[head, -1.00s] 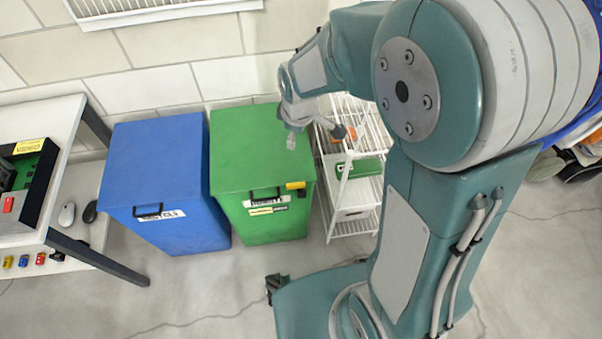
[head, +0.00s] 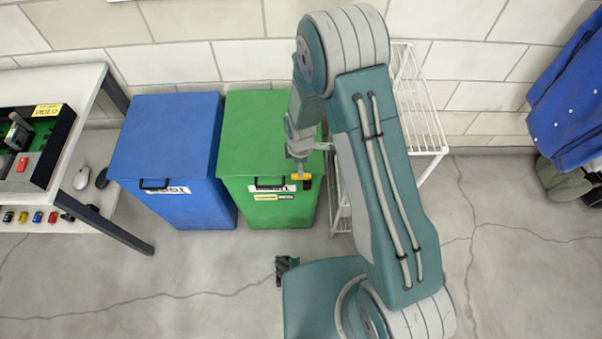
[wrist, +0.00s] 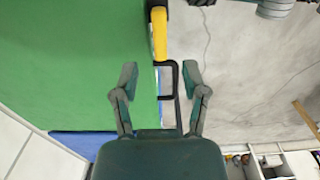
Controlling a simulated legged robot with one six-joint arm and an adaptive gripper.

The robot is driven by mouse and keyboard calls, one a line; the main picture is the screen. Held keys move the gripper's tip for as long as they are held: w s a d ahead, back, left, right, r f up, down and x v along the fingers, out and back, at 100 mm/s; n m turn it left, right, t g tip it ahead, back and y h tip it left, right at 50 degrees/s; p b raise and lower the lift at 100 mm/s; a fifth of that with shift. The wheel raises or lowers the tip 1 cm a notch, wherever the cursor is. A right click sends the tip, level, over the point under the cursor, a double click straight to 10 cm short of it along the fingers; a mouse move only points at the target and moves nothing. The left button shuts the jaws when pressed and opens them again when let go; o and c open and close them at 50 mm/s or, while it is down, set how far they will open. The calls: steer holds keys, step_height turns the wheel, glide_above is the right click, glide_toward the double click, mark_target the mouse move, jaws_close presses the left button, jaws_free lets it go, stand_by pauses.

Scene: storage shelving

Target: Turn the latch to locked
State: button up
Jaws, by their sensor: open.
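The yellow latch (head: 307,184) with a dark part is at the front right of the green bin (head: 266,140), by the lid's edge. In the wrist view the latch (wrist: 159,32) shows as a yellow bar on the lid's edge, beyond my fingertips. My gripper (head: 299,166) is low over the front right of the bin, beside the latch and partly covering it. The wrist view shows my gripper (wrist: 160,80) open and empty. The bin's black handle (wrist: 169,78) appears between the fingers; I cannot tell if anything touches.
A blue bin (head: 170,145) stands left of the green one. A white wire shelf (head: 418,105) stands to the right, partly behind my arm. A white table (head: 92,95) with a boxed device is at far left.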

steer(key=f, duration=0.5)
steer(key=shift+d+f, duration=0.15)
steer(key=shift+d, duration=0.1)
steer(key=shift+a+f, duration=0.15)
steer(key=shift+f, duration=0.3)
jaws_close()
